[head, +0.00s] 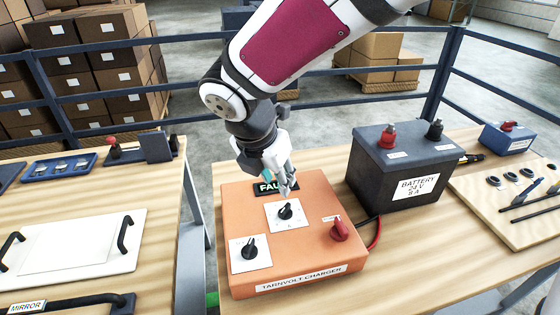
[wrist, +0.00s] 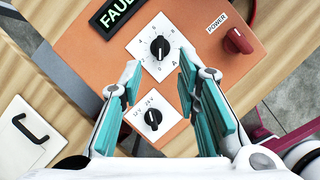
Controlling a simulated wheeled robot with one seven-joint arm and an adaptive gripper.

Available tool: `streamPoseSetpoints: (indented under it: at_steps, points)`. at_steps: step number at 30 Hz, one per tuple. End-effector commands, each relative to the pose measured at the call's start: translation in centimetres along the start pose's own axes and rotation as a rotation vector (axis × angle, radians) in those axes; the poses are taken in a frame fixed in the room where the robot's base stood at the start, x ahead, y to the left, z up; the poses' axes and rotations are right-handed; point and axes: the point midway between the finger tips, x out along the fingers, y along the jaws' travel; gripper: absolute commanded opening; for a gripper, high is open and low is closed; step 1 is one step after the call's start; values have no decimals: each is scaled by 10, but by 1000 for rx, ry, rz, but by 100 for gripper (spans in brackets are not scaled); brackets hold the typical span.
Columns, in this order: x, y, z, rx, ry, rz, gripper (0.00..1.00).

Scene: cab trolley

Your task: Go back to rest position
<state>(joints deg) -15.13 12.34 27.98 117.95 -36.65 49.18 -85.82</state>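My gripper (head: 285,186) hangs over the orange Tarnvolt charger (head: 330,262), its fingertips close above the upper black knob (head: 287,212). In the wrist view my gripper (wrist: 158,72) has its two teal-padded fingers apart, with nothing held between them. The upper knob (wrist: 160,47), on a white dial plate, shows just beyond the fingertips; whether a finger touches it I cannot tell. The lower knob (wrist: 153,118), marked 12 V and 24 V, shows between the fingers. The red power knob (head: 339,231) is at the charger's right. The FAULT sign (head: 268,187) is partly hidden by my gripper.
A dark 24 V battery (head: 408,168) stands right of the charger, with a red cable between them. A pegboard tray (head: 515,195) and blue box (head: 507,137) lie farther right. The left table (head: 160,200) holds a white panel (head: 80,243). Dark railings (head: 190,95) stand behind.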

Motion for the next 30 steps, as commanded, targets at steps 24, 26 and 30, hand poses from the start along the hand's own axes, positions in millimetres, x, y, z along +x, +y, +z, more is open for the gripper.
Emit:
streamPoseSetpoints:
  at_steps: [24, 26, 30]
  points:
    - [-83, -212, 29, 1654, -1, -14, 30]
    - [-89, -230, 22, 1842, 22, -4, 30]
    - [-99, -261, 3, 2240, 102, 19, 30]
